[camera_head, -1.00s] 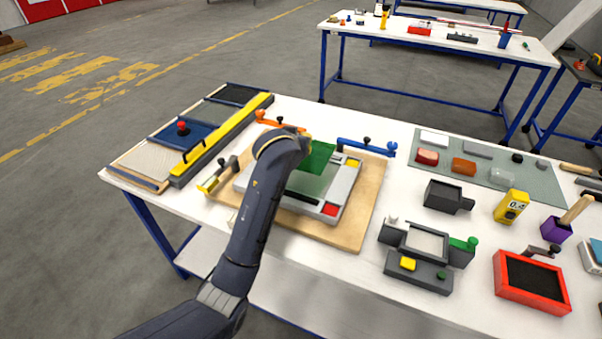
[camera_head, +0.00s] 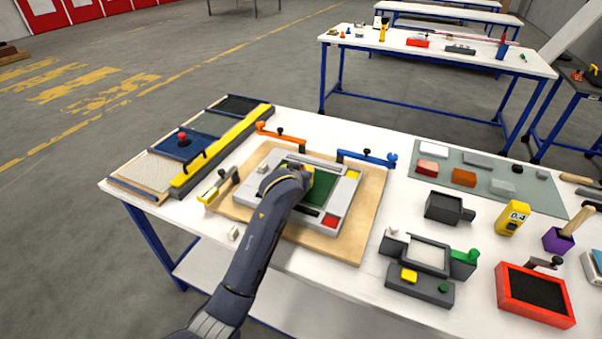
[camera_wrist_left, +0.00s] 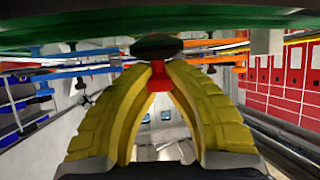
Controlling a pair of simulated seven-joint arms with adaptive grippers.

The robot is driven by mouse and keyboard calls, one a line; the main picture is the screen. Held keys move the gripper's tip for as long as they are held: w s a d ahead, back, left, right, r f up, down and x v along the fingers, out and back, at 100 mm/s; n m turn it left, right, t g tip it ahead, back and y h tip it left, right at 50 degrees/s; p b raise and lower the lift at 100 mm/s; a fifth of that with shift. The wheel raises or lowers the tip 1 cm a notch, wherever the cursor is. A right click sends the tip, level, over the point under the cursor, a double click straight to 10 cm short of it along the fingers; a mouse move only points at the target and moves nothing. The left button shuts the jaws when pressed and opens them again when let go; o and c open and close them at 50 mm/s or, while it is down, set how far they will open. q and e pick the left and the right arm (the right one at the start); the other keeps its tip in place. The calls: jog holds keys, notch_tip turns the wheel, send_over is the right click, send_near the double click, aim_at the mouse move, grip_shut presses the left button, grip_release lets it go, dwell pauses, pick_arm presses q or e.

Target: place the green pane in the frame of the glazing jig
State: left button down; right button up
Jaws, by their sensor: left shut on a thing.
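The green pane (camera_head: 319,191) lies flat over the opening of the glazing jig's light grey frame (camera_head: 342,204), partly hidden by my left gripper and arm. I cannot tell whether it touches the frame's bed. My left gripper (camera_head: 305,173) is above the pane's left part. In the left wrist view, the yellow fingers (camera_wrist_left: 158,75) are shut on a red stem with a dark disc (camera_wrist_left: 156,46), right against the green pane (camera_wrist_left: 160,22). The jig stands on a wooden board (camera_head: 352,244). My right gripper is not in view.
An orange clamp (camera_head: 280,134) and a blue clamp (camera_head: 366,158) stand behind the frame, a yellow-tipped clamp (camera_head: 217,187) at its left. A small pale block (camera_head: 233,233) lies in front. A grey fixture (camera_head: 420,265) and a red tray (camera_head: 535,292) stand to the right.

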pick_arm(q)
jog(key=shift+f, duration=0.2)
jog(key=c, duration=1.5)
grip_release()
jog(key=shift+f, duration=0.1)
jog(key=shift+o, duration=0.2)
jog(key=shift+s, duration=0.1)
jog(key=shift+v, duration=3.7)
